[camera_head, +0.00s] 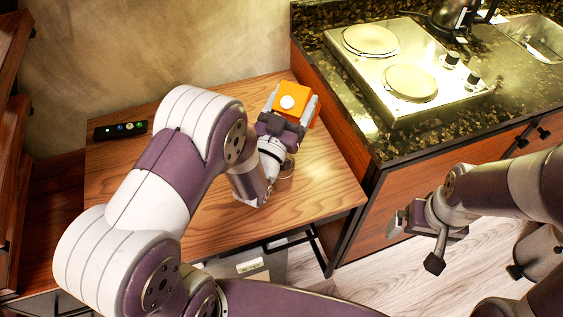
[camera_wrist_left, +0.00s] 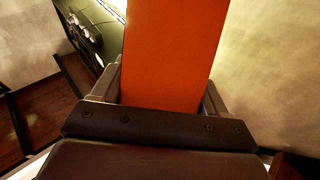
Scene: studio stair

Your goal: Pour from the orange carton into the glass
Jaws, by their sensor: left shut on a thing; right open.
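The orange carton (camera_head: 298,92) with a white cap is at the back right of the wooden table, its capped top facing the head camera. My left gripper (camera_head: 290,109) is shut on it, one finger on each side. In the left wrist view the carton (camera_wrist_left: 172,50) fills the space between the fingers of my left gripper (camera_wrist_left: 162,92). I cannot tell whether its base touches the table. The glass (camera_head: 286,178) stands on the table just in front of the carton, partly hidden by my left wrist. My right gripper (camera_head: 420,242) is open and empty, off the table to the right.
The wooden table (camera_head: 225,225) has bare room at its front and left. A dark remote (camera_head: 120,130) lies at its left back. The stone counter (camera_head: 400,138) with a two-plate hob (camera_head: 385,55) rises close on the right. A wall is behind.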

